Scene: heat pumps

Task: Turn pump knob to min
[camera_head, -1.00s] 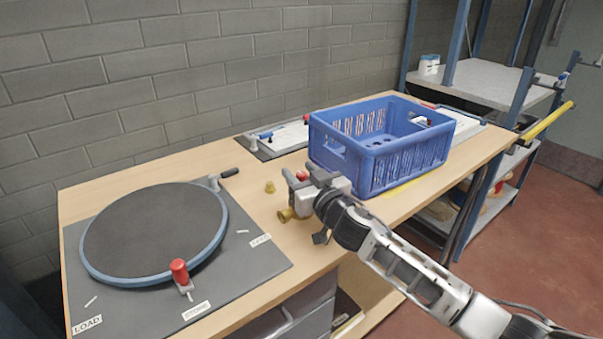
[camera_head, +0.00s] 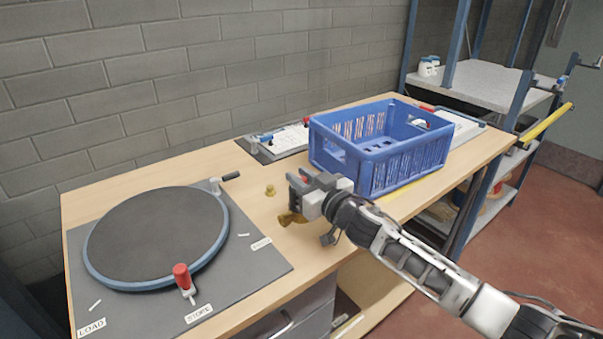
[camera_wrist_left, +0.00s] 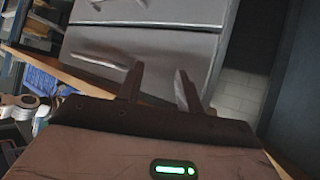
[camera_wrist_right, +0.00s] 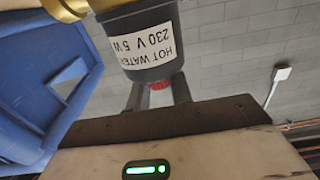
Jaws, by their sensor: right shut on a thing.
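The pump (camera_wrist_right: 150,45) has a dark body with a white label reading HOT WATER 230 V 5W and brass fittings. Its red knob (camera_wrist_right: 160,86) lies between the fingers of my right gripper (camera_wrist_right: 160,96), which is shut on it. The knob's setting marks cannot be read.
The blue crate (camera_head: 405,172) stands close behind my right gripper. A round turntable (camera_head: 158,237) with a red-handled clamp (camera_head: 182,277) fills the left of the wooden bench. A board with parts (camera_head: 285,140) lies near the wall.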

